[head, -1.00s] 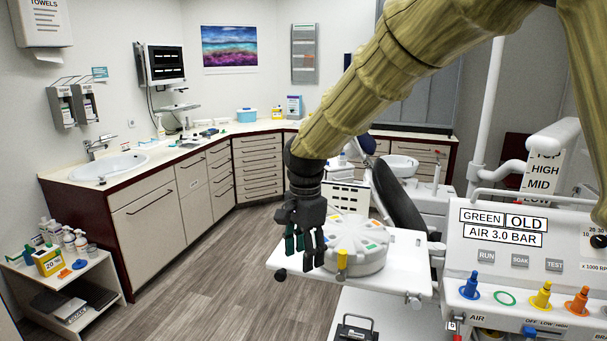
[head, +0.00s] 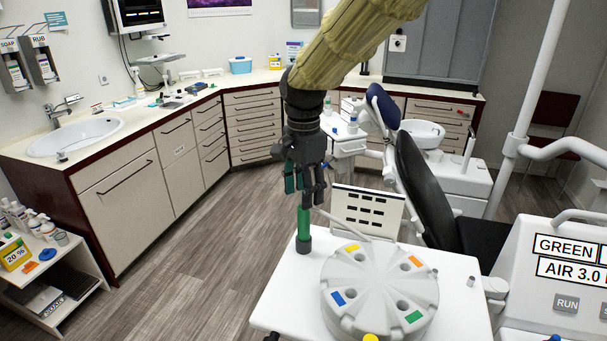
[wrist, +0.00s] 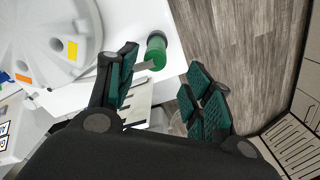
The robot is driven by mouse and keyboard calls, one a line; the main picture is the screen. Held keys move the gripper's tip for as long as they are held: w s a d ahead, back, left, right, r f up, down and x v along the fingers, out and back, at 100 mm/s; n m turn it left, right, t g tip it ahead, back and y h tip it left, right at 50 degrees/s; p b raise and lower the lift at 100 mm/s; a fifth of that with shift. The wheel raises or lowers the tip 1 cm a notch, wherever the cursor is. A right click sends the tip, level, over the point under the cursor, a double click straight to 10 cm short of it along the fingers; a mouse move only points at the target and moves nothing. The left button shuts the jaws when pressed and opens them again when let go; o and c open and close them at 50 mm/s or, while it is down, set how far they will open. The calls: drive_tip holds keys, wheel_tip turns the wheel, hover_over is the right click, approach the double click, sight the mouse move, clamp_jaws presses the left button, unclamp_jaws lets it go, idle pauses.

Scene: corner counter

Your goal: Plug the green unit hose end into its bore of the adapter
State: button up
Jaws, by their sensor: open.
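The green hose end (head: 304,222) stands upright on a dark base at the far left of the white tray (head: 285,305). Its green round top (wrist: 156,45) shows in the wrist view. The white round adapter (head: 378,284) sits on the tray to the right, with several bores and coloured tags. The green tag (head: 413,317) is at its front right, near one bore (head: 402,305). The adapter's edge (wrist: 35,25) shows at the wrist view's left. My gripper (head: 305,196) points down over the hose end, open and empty. I cannot tell whether the fingers touch it.
A pale tube runs behind the adapter beside a white panel with black marks (head: 367,208). The black dental chair (head: 425,190) is behind right. The console reading GREEN and AIR 3.0 (head: 560,265) stands at the right. The floor (head: 200,260) left of the tray is clear.

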sight(304, 213)
drive_tip(key=shift+f, duration=0.15)
drive_tip(key=shift+s+f, duration=0.2)
drive_tip(key=shift+s, duration=0.1)
drive_tip(key=shift+s+f+p, duration=0.6)
drive_tip(key=shift+s+f, duration=0.05)
drive_tip(key=shift+s, duration=0.25)
drive_tip(key=f, duration=0.2)
drive_tip(key=w+f+p, duration=0.1)
drive_tip(key=f, duration=0.3)
drive_tip(key=shift+w+f+p, duration=0.35)
drive_tip(key=shift+f, duration=0.05)
drive_tip(key=shift+s+f, duration=0.15)
drive_tip(key=shift+s, duration=0.15)
drive_tip(key=shift+s+f, duration=0.1)
drive_tip(key=shift+f, duration=0.1)
drive_tip(key=shift+w+f, duration=0.4)
drive_tip(key=shift+f, duration=0.1)
drive_tip(key=shift+s+r, duration=0.2)
drive_tip(key=shift+s, duration=0.05)
drive_tip(key=shift+c, duration=0.8)
drive_tip(key=shift+w+f, duration=0.1)
clamp_jaws()
drive_tip(key=shift+r+p, duration=1.85)
drive_tip(key=shift+r, duration=0.5)
drive_tip(key=shift+f, duration=0.1)
